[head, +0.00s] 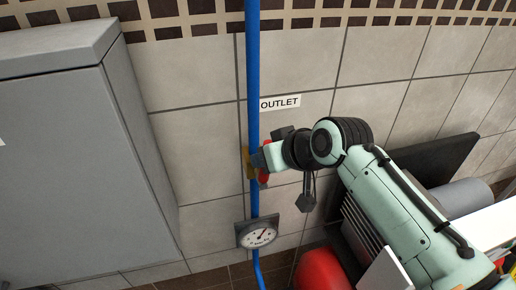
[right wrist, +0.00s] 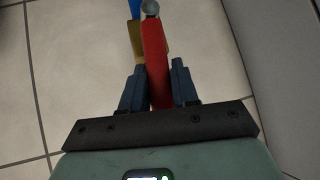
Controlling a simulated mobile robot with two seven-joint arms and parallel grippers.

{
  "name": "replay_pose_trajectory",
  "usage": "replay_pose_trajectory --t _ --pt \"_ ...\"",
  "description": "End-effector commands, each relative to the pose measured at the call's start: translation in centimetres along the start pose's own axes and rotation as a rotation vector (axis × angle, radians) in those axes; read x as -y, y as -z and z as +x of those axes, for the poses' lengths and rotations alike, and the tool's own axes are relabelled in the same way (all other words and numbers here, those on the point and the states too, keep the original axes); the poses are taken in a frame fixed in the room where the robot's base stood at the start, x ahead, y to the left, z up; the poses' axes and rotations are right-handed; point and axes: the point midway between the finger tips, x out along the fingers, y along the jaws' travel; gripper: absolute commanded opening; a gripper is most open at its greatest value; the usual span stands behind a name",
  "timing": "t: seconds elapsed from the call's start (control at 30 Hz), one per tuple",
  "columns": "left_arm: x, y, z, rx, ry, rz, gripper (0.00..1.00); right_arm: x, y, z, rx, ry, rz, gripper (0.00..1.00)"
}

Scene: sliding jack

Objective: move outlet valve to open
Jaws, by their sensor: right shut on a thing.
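The outlet valve sits on the vertical blue pipe (head: 253,90), below the OUTLET label (head: 279,103). Its brass body (head: 250,163) is partly hidden behind my right gripper (head: 262,160). A small part of the red valve handle (head: 263,176) shows just under the gripper. In the right wrist view the red handle (right wrist: 157,60) runs between the two dark blue fingers of my right gripper (right wrist: 159,75), which is shut on it. A round metal pivot (right wrist: 150,9) is at the handle's far end, with brass beside it. My left gripper is not in view.
A dial gauge (head: 257,234) sits on the pipe below the valve. A large grey cabinet (head: 75,170) stands to the left. A red rounded object (head: 322,270) is low, near my arm. The tiled wall (head: 195,150) is bare between cabinet and pipe.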

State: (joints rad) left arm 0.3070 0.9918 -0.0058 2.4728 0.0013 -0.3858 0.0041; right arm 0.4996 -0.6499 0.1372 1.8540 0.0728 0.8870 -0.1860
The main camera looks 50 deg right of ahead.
Motion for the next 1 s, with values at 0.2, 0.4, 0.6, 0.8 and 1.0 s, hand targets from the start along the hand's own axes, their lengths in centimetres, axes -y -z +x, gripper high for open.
replay_pose_trajectory --t 0.2,0.4,0.6,0.8,1.0 --pt "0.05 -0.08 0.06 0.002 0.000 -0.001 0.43 0.47 -0.22 -0.24 0.023 -0.068 -0.068 0.00" --pt "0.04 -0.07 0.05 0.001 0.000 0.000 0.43 0.70 -0.36 -0.29 0.036 -0.096 -0.096 0.00" --pt "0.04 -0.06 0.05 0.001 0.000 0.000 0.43 0.78 -0.42 -0.29 0.041 -0.102 -0.104 0.00" --pt "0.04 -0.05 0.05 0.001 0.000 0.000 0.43 0.82 -0.45 -0.28 0.042 -0.100 -0.104 0.00" --pt "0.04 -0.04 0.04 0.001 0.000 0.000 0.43 0.83 -0.45 -0.28 0.041 -0.099 -0.103 0.50"
